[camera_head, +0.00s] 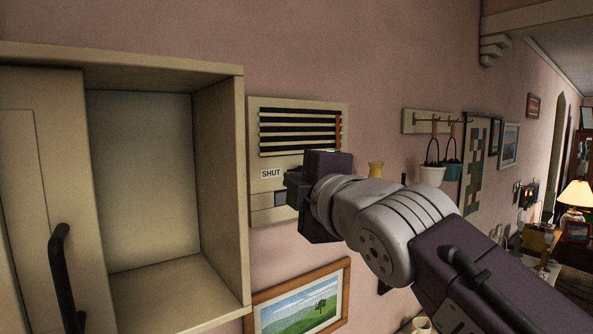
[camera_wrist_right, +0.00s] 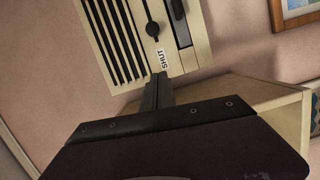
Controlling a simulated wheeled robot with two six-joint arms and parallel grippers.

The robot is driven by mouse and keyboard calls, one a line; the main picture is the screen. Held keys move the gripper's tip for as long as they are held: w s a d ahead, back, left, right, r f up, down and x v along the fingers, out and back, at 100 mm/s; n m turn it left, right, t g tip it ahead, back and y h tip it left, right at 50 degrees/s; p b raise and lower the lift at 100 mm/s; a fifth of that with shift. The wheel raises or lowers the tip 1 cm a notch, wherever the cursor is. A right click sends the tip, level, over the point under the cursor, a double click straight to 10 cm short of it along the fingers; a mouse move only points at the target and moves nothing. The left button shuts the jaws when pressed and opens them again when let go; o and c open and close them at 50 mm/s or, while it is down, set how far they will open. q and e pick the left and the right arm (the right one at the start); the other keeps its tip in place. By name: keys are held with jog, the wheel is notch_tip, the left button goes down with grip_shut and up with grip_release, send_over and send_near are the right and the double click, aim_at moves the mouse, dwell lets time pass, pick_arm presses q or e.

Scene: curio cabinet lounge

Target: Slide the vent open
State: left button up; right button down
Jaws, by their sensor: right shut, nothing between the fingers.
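The vent is a cream panel (camera_head: 254,130) on the pink wall, with dark horizontal slots and an orange strip at their right end. A white label reading SHUT (camera_head: 271,173) is below the slots. In the right wrist view the vent (camera_wrist_right: 196,50) is at the top, with a dark round knob (camera_wrist_right: 152,29) in a narrow track close to the label. My right gripper (camera_head: 290,188) is in front of the vent's lower part and hides some of it. Its fingers (camera_wrist_right: 158,88) are shut and empty, with the tips near the label; contact cannot be told. My left gripper is out of view.
An open cream cabinet (camera_head: 218,180) with a black door handle (camera_head: 62,275) stands close at the left. A framed landscape (camera_head: 300,305) hangs below the vent.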

jog(key=p+x, duration=0.3)
jog(key=x, duration=0.5)
jog(key=shift+w+d+r, duration=0.1)
jog(key=shift+w, duration=0.15)
jog(key=shift+w+d+f+p, duration=0.25)
jog(key=shift+w+d+p, duration=0.55)
jog(key=shift+w+p, duration=0.15)
jog(key=shift+w+d+f, duration=0.1)
jog(key=shift+d+f, duration=0.05)
jog(key=shift+d, duration=0.7)
jog(key=shift+w, duration=0.1)
jog(key=shift+w+a, duration=0.1)
jog(key=shift+a, duration=0.05)
